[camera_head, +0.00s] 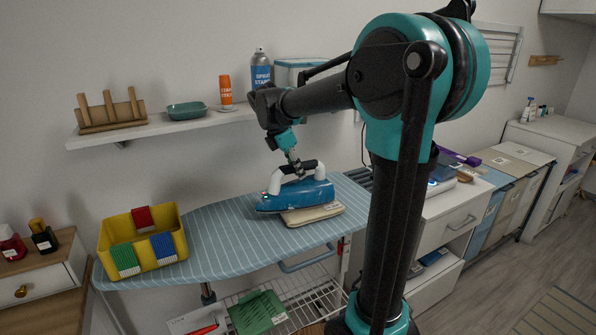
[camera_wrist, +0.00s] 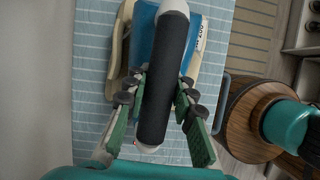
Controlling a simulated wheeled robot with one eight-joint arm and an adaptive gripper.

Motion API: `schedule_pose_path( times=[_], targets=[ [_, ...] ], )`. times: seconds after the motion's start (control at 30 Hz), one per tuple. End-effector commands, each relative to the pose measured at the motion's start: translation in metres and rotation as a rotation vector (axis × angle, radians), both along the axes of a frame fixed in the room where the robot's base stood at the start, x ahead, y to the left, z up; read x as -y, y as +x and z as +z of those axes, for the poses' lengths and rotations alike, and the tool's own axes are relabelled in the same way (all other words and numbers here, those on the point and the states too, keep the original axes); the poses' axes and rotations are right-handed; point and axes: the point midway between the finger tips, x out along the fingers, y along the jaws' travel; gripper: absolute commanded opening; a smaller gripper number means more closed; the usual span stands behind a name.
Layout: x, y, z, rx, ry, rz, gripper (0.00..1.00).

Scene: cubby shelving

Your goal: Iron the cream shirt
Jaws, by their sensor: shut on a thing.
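A blue iron (camera_head: 293,197) with a white and black handle is over the folded cream shirt (camera_head: 313,214) on the blue striped ironing board (camera_head: 225,225). My gripper (camera_head: 297,172) is shut on the iron's handle from above. In the wrist view my gripper (camera_wrist: 160,105) has its green fingers on both sides of the black handle grip (camera_wrist: 163,80). The cream shirt (camera_wrist: 116,72) shows at the sides of the iron (camera_wrist: 144,38). The iron hides much of the shirt, and I cannot tell whether its sole touches the cloth.
A yellow bin (camera_head: 160,262) with red, green and blue items stands at the board's left end. A wall shelf (camera_head: 165,125) above the board holds a rack, a teal dish, an orange bottle and a spray can (camera_head: 261,70). A wire rack (camera_head: 305,298) is below. The board's middle left is clear.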

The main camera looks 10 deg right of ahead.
Motion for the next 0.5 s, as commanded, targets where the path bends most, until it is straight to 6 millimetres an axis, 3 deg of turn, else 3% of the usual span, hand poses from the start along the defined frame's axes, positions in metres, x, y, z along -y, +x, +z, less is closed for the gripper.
schedule_pose_path(
  times=[0.5],
  targets=[
    [0.000,0.000,0.037,0.000,-0.001,0.000,0.00]
  ],
)
